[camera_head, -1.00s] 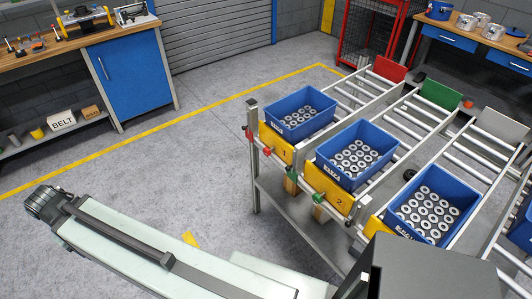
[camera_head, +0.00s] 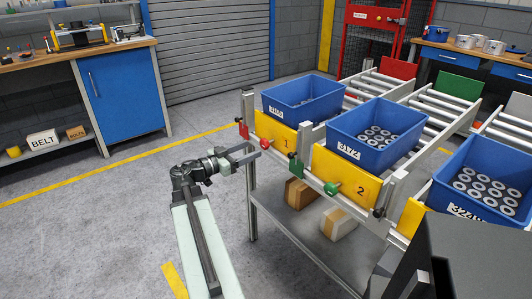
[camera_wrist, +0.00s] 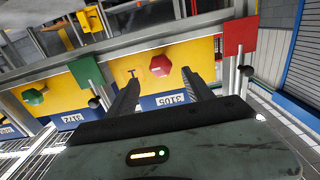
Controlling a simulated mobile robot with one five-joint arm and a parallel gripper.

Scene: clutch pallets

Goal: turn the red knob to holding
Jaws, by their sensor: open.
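The red knob (camera_head: 265,143) sits on the yellow front plate (camera_head: 275,131) marked 1, at the front of the left lane. In the wrist view the red knob (camera_wrist: 160,66) lies ahead, between the two fingertips as seen. My gripper (camera_head: 252,151) is open, reaching toward the knob from the left; its fingers (camera_wrist: 161,75) show on either side of the knob in the wrist view. I cannot tell whether they surround or touch it. A small black mark shows on the plate beside the knob; no readable "holding" label shows.
A red tab (camera_head: 243,130) stands beside the knob. The green knob (camera_head: 332,188) and green tab (camera_head: 295,168) belong to lane 2. A metal post (camera_head: 250,200) stands below; open floor lies left.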

